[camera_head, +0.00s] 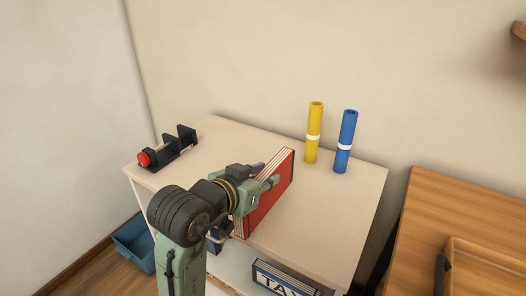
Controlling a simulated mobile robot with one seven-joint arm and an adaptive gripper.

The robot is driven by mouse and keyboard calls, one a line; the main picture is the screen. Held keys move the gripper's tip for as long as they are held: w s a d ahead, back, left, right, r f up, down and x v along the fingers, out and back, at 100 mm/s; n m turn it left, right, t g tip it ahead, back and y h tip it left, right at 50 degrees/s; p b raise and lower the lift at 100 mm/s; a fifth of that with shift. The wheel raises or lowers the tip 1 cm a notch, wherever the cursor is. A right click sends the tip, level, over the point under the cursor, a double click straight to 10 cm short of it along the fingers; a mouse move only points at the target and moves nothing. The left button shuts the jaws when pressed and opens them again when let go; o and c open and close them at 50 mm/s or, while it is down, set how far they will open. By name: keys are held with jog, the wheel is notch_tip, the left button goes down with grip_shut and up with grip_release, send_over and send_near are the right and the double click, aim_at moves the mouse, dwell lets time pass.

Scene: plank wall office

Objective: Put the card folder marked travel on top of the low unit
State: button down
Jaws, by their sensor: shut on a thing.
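A red card folder (273,202) with pale sheets showing along its upper edge is upright over the top of the low unit (222,134). Its marking is not visible from here, so I cannot read whether it says travel. My gripper (262,185) is shut on the red folder from the left side. The arm hides the folder's near left part. I cannot tell if the folder's lower edge touches the top surface.
A yellow tube (314,133) and a blue tube (345,142) stand at the back right of the top. A black holder with a red end (168,150) is at the left. A blue folder marked TAX (285,279) is below. A wooden desk (460,215) stands right.

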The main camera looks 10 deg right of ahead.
jog(key=shift+w+d+r+p, duration=0.15)
jog(key=shift+w+r+p, duration=0.1)
jog(key=shift+p, duration=0.15)
jog(key=shift+w+d+f+p, duration=0.25)
jog(key=shift+w+f, duration=0.55)
jog(key=shift+w, duration=0.45)
jog(key=shift+w+d+f+p, duration=0.25)
jog(key=shift+w+f, duration=0.55)
jog(key=shift+w, duration=0.4)
jog(key=shift+w+d+f+p, duration=0.15)
jog(key=shift+w+d+f, duration=0.15)
jog(key=shift+w+f, duration=0.75)
jog(key=shift+w+r, duration=0.2)
jog(key=c, duration=1.3)
grip_release()
jog(key=b+v, duration=0.2)
jog(key=v, duration=1)
jog(key=shift+r, duration=0.1)
